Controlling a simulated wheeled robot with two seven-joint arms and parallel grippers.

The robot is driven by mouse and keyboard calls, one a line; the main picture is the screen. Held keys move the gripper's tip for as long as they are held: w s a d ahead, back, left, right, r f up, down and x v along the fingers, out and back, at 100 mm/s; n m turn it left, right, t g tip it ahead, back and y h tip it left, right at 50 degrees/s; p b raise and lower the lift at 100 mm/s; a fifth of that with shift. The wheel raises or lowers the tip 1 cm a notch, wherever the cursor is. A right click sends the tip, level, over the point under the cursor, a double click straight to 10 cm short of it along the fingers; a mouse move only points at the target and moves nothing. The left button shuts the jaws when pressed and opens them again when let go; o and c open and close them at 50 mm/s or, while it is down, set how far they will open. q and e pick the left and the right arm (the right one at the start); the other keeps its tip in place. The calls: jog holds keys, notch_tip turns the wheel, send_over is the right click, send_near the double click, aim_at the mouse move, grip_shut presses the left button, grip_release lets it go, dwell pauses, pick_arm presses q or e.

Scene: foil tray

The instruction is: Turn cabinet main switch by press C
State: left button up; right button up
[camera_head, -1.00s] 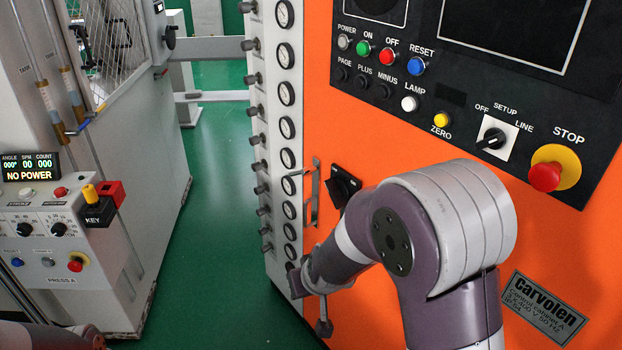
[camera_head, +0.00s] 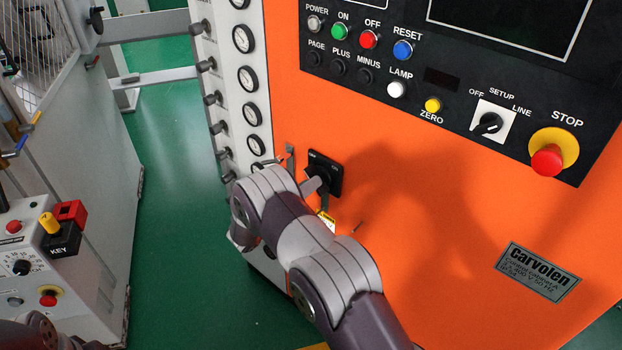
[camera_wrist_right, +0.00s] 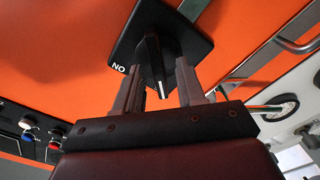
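The cabinet main switch (camera_head: 333,166) is a black square plate with a black rotary knob on the orange cabinet front. In the right wrist view the knob (camera_wrist_right: 152,58) shows with a white pointer line, and white lettering stands at a corner of the plate (camera_wrist_right: 125,50). My right gripper (camera_head: 316,186) is at the switch. In the wrist view its two fingers (camera_wrist_right: 161,85) are apart, one on each side of the knob's pointer end, with gaps showing. Whether either finger touches the knob cannot be told. My left gripper is out of view; only part of my left arm shows at the lower left.
A control panel (camera_head: 455,85) with buttons, a selector and a red STOP button (camera_head: 547,160) is above the switch. A metal handle (camera_head: 291,160) and a column of gauges (camera_head: 246,79) stand left of it. A grey press console (camera_head: 30,270) is at far left.

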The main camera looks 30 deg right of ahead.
jog(key=shift+x, duration=0.9)
jog(key=shift+s, duration=0.1)
grip_shut()
